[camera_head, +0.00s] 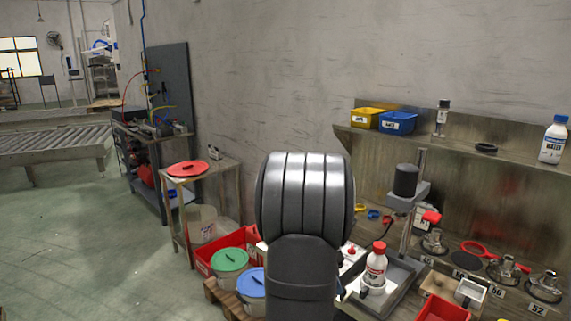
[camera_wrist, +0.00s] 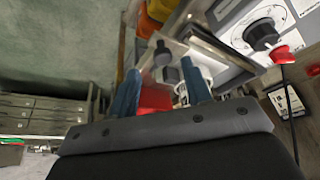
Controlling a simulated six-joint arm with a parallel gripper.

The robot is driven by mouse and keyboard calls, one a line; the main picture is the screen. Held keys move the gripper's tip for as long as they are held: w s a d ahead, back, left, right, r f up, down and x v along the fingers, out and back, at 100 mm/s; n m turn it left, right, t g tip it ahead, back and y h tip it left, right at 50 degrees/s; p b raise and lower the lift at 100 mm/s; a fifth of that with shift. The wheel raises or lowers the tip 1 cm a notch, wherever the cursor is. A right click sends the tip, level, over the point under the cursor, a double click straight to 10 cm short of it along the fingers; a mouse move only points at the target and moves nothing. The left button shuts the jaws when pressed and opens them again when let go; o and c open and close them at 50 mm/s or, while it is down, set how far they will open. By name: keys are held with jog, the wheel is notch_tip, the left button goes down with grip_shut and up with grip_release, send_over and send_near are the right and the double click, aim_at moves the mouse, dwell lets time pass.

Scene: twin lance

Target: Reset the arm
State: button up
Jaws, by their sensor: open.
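My gripper (camera_wrist: 162,95) shows in the wrist view with its two blue fingers spread apart and nothing between them. Behind the fingers in that view are a red bin (camera_wrist: 154,99) and a machine panel with a black knob (camera_wrist: 263,34) and a red button (camera_wrist: 281,54). In the head view my dark grey arm stands upright in the middle and hides part of the bench. My gripper itself cannot be made out in the head view.
A white bottle with a red cap (camera_head: 375,268) stands on a tray right of my arm. A stand with a black cylinder (camera_head: 406,181) rises behind it. Lidded buckets, green (camera_head: 229,260) and blue (camera_head: 251,283), stand left. A shelf (camera_head: 460,149) holds yellow (camera_head: 367,118) and blue bins (camera_head: 397,123).

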jog(key=shift+x, duration=1.85)
jog(key=shift+r, duration=0.1)
jog(key=v, duration=1.7)
send_near(359, 284)
jog(key=s+a+f, duration=0.1)
jog(key=s, duration=0.1)
jog(key=s+a+f, duration=0.1)
jog(key=s, duration=0.1)
jog(key=s+a+f, duration=0.1)
jog(key=a+f, duration=0.1)
jog(key=shift+s+f, duration=0.15)
jog(key=shift+s, duration=0.25)
jog(key=w+d, duration=0.5)
jog(key=shift+w+d, duration=0.4)
jog(key=shift+c, duration=0.5)
